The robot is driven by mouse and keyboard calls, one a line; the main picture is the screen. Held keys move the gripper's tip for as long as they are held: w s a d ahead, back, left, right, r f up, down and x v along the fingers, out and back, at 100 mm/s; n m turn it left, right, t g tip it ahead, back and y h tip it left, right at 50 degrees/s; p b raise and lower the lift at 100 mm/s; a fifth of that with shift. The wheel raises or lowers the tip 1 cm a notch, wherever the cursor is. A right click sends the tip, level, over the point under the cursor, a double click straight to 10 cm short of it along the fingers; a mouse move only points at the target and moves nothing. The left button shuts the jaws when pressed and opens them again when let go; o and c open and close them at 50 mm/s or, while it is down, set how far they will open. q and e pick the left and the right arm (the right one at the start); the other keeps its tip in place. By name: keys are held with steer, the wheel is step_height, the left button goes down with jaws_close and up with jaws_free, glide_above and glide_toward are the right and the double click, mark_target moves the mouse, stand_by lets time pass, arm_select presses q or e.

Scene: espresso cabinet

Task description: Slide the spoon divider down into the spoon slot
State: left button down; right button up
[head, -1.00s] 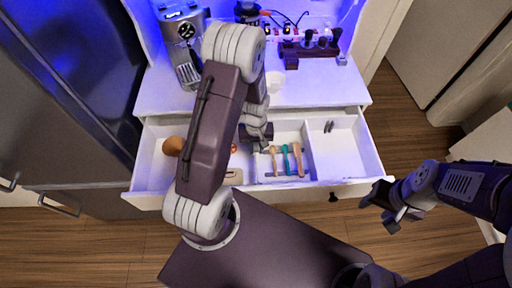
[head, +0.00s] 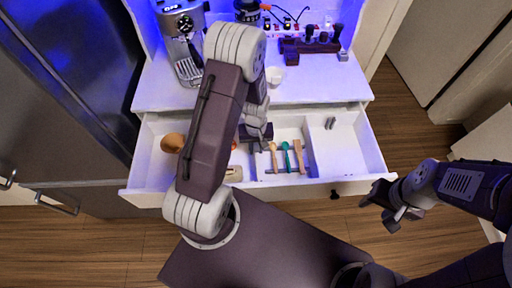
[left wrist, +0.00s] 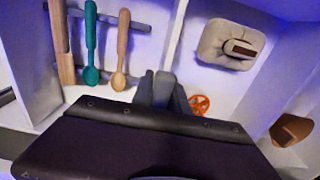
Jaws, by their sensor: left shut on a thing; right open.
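The open white drawer (head: 345,150) holds three spoons, two wooden and one teal (head: 287,157), on grey rests. They also show at the upper left of the left wrist view (left wrist: 91,45). A thin white upright strip, which looks like the spoon divider (left wrist: 180,30), runs beside the spoons to my left fingertips. My left gripper (left wrist: 165,88) is shut, apparently on this strip; its grip and lower edge are hidden. In the head view, my left gripper (head: 258,135) is low in the drawer, left of the spoons. My right gripper (head: 390,205) is open and empty, outside the drawer.
A beige block-like item (left wrist: 232,45), an orange wheel-like piece (left wrist: 200,104) and a brown rounded item (head: 173,142) lie in the drawer's left part. The right compartment holds small dark pieces (head: 329,123). An espresso machine (head: 185,40) and a white cup (head: 274,76) stand on the counter.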

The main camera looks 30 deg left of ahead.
arm_select(q)
steer(key=shift+f+b, duration=0.9)
steer(key=shift+f, duration=0.3)
steer(key=c, duration=1.2)
jaws_free()
steer(key=shift+r, duration=0.1)
step_height(320, 180, up, 9)
steer(key=shift+p, duration=0.3)
